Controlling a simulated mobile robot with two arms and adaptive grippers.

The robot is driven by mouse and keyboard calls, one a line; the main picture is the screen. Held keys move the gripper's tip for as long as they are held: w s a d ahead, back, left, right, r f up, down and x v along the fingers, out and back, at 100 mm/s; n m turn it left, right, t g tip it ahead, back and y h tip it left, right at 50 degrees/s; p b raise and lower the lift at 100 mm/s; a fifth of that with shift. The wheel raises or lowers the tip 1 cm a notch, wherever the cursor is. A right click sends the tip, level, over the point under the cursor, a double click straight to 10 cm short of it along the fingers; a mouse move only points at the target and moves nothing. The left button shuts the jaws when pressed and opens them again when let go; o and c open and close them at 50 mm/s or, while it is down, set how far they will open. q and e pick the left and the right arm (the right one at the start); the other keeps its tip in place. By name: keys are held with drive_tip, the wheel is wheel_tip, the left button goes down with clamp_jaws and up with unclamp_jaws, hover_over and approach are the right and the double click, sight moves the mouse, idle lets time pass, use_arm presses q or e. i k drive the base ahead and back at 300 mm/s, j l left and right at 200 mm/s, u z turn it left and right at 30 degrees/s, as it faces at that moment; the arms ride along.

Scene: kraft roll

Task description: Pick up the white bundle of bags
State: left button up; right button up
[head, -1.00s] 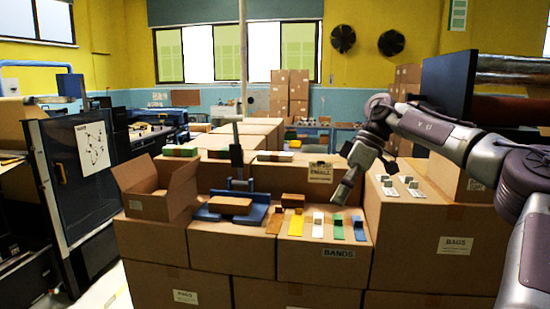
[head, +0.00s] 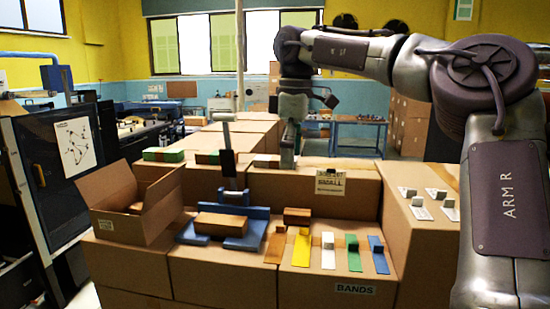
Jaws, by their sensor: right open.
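A low bundle (head: 265,161) with a pale top, which looks like the white bundle of bags, lies on the rear row of cartons, left of my right gripper. It is small and its band colour is hard to make out. My right gripper (head: 288,163) is open and points down over these cartons, close beside the bundle. I cannot tell whether it touches it. The arm and gripper may hide part of the bundle. My left gripper is out of view.
A blue press (head: 262,213) with an upright lever stands in front. Coloured strips, including a white one (head: 328,258), lie on the front carton. An open carton (head: 128,226) stands left.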

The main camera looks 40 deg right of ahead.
sight(260, 162)
drive_tip(key=i+l, duration=0.5)
drive_tip(key=l, duration=0.15)
drive_tip(key=i+l, duration=0.5)
drive_tip(key=l, duration=0.1)
